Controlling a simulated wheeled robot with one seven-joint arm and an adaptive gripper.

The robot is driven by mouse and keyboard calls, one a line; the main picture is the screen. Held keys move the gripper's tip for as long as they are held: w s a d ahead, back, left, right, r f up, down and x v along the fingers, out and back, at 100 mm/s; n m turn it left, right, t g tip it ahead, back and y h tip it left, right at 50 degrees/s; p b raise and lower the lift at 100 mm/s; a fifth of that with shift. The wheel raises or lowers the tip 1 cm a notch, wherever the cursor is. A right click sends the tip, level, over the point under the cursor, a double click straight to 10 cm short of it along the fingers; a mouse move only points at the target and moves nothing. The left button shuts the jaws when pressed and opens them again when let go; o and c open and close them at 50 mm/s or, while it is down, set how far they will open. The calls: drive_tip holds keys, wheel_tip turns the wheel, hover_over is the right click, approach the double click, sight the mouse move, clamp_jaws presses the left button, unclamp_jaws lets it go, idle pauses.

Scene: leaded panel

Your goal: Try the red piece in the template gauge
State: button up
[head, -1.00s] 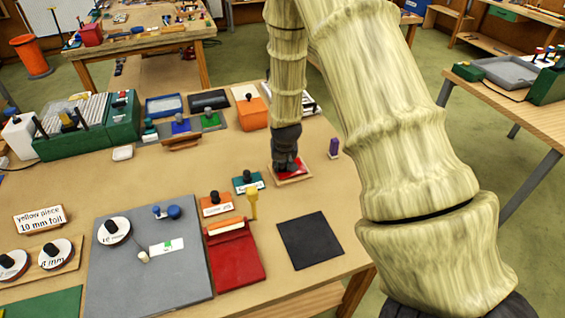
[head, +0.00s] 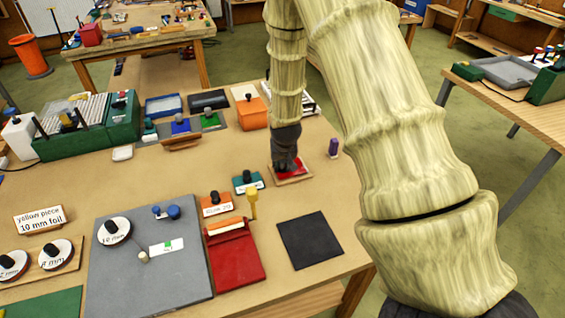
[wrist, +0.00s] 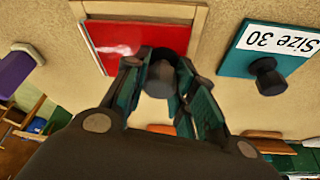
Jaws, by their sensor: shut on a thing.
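The red piece (head: 297,170) is a flat red square at the wooden-rimmed holder (head: 303,178) near the right side of the bench. In the wrist view the red piece (wrist: 115,45) shows against the pale wooden rim (wrist: 140,10). My gripper (head: 287,165) is over it, pointing down. In the wrist view my gripper (wrist: 163,85) is shut on a dark round knob (wrist: 160,80) above the red piece. The fingers hide part of the red square, and I cannot tell whether it sits fully within the rim. No label marks this holder as the template gauge.
A teal block labelled Size 30 (wrist: 270,50) stands close by; the head view shows it (head: 247,182) left of my gripper. A purple block (head: 334,147) stands to the right. A black mat (head: 310,240) and a red tray (head: 235,260) lie in front.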

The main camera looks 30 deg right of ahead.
drive_tip(key=shift+f, duration=0.4)
drive_tip(key=shift+r, duration=0.45)
idle(0.3)
drive_tip(key=shift+f, duration=0.4)
idle(1.0)
drive_tip(key=o, duration=1)
drive_tip(key=shift+o, duration=0.2)
drive_tip(key=shift+r, duration=0.1)
drive_tip(key=v, duration=1.1)
drive_tip(key=shift+r, duration=0.35)
